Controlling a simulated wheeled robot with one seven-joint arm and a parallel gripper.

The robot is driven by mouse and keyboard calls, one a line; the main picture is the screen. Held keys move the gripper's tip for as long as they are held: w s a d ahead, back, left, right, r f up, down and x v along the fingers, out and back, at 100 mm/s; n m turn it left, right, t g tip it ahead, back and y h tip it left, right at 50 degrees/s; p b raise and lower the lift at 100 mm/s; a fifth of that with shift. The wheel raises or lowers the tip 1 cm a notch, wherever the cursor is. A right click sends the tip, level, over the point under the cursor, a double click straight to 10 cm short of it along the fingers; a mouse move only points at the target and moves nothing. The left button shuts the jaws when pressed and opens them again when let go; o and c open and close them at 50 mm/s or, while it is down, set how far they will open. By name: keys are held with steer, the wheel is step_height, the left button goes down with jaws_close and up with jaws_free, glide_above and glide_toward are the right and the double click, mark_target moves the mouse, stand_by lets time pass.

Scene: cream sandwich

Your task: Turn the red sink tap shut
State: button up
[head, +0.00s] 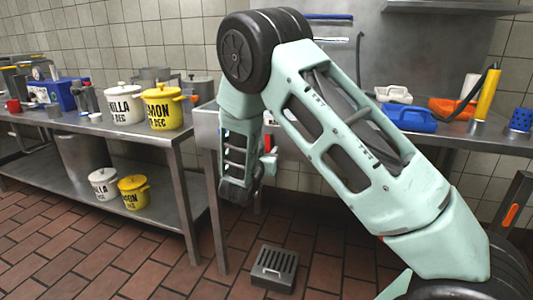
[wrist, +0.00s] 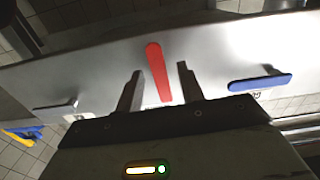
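The red sink tap (wrist: 154,56) shows in the wrist view as a long red lever on a pale metal panel. It stands nearly upright in the picture, leaning slightly. My gripper (wrist: 158,69) is open, with one finger on each side of the lever's lower part. Gaps show between the lever and both fingers, and I cannot tell any contact. The lever's lower end is close to the gripper body. In the head view a small red patch (head: 268,141) shows beside my forearm, at the sink front; my arm hides most of that area.
A blue lever (wrist: 260,82) sits to the right on the same panel. A grey fitting (wrist: 55,108) is to the left. In the head view, a metal table (head: 95,124) with pots stands left, and a grated floor drain (head: 274,268) lies below my arm.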

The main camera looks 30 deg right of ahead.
steer(key=shift+w+d, duration=0.15)
steer(key=shift+d, duration=0.1)
jaws_close()
